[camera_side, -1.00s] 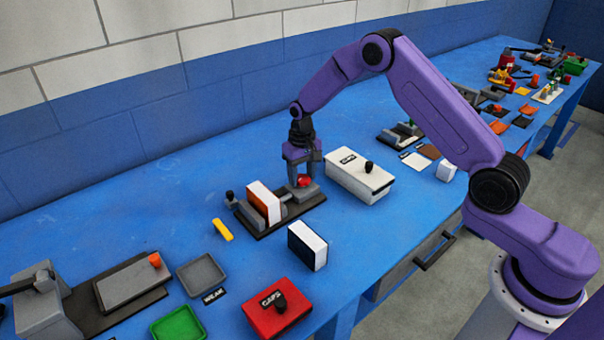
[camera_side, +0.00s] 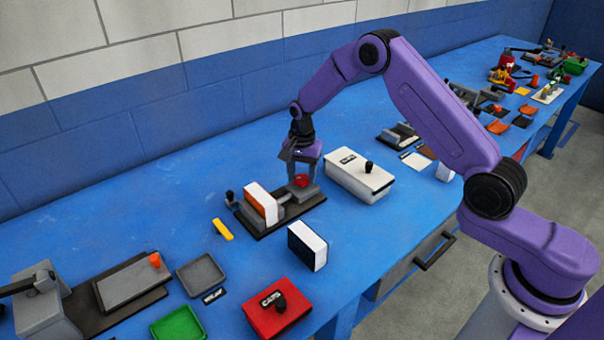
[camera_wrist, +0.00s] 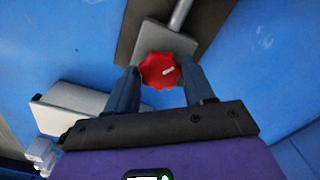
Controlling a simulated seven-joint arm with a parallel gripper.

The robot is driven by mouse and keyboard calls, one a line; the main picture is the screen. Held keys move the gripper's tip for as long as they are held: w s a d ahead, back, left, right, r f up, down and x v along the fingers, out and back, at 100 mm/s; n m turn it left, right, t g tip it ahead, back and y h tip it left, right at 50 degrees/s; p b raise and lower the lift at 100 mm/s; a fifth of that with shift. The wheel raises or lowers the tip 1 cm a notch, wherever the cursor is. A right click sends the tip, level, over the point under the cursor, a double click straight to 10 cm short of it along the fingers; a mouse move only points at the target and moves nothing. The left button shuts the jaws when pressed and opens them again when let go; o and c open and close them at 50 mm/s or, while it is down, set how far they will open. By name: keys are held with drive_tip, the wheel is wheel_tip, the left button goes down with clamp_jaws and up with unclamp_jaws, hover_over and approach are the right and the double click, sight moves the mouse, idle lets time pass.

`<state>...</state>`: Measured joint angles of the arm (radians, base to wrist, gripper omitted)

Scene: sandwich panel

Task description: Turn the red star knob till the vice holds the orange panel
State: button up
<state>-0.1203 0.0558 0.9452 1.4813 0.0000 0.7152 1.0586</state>
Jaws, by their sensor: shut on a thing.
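The red star knob (camera_wrist: 158,71) sits on the grey end block of the vice (camera_wrist: 168,38). My gripper (camera_wrist: 163,85) points down at it, one finger on each side, shut on the knob. The knob also shows in the side view (camera_side: 301,180), below my gripper (camera_side: 302,176). The vice's dark base (camera_side: 290,216) lies on the blue bench. The orange panel (camera_side: 264,208), with white faces, stands upright at the vice's left part. Whether the jaw presses on the panel I cannot tell. The panel is outside the wrist view.
A white lidded box (camera_side: 352,182) stands close right of the vice. A white and dark block (camera_side: 308,246) stands in front of it. A yellow bar (camera_side: 222,230) lies to its left. A red box (camera_side: 277,309) and green tray (camera_side: 178,325) are nearer the front.

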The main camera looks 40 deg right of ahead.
sight(302, 178)
drive_tip(key=shift+m, duration=0.9)
drive_tip(key=o, duration=1)
drive_tip(key=shift+r, duration=0.1)
wheel_tip(302, 178, up, 17)
drive_tip(key=shift+r, duration=0.15)
